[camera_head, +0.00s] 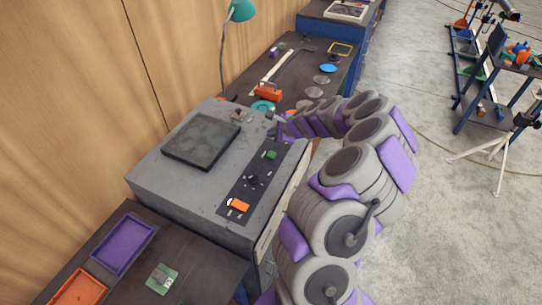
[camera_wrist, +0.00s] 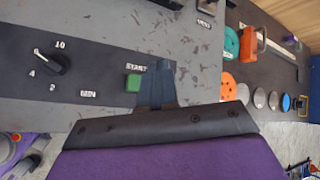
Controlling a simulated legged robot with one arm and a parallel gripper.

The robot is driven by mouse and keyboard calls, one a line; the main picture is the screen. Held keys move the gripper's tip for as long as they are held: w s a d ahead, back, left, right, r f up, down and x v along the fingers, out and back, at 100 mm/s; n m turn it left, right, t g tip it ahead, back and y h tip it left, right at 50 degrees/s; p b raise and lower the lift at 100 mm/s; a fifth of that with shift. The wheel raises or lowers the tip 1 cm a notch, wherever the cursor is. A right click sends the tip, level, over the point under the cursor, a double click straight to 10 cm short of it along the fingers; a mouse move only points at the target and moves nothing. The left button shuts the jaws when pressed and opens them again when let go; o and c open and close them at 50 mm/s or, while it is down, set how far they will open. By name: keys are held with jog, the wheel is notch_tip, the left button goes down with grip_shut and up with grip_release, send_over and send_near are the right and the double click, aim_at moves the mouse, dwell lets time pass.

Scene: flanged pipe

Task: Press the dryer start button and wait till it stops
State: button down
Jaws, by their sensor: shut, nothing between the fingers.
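The grey dryer (camera_head: 150,180) has a dark control strip along its right side. A green start button (camera_head: 271,154) sits near the strip's far end; it also shows in the wrist view (camera_wrist: 133,83), under a "START" label. A black knob (camera_wrist: 52,63) with numbers around it is to its left, above a "MIN" label. My gripper (camera_wrist: 157,80) is shut and empty, its dark fingertips just right of the green button. I cannot tell whether they touch the panel. In the head view my gripper (camera_head: 272,131) is at the strip's far end.
An orange switch (camera_head: 238,204) is at the strip's near end. A dark square grille (camera_head: 202,139) lies on the dryer top. A workbench (camera_head: 330,75) behind holds discs and an orange toolbox (camera_head: 268,93). A near table (camera_head: 200,255) holds a purple tray (camera_head: 123,243).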

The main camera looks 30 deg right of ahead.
jog(key=b, duration=0.5)
send_over(273, 155)
notch_tip(273, 155, down, 6)
jog(key=shift+f, duration=0.9)
jog(key=shift+s+f+b, duration=0.1)
jog(key=shift+f+b, duration=0.3)
jog(key=shift+f, duration=0.35)
dwell(1.7)
jog(key=shift+r, duration=0.15)
jog(key=shift+r+p, duration=0.75)
jog(key=shift+p, duration=0.15)
jog(key=shift+r+p, duration=2.2)
jog(key=shift+r, duration=0.3)
jog(key=shift+a, duration=0.1)
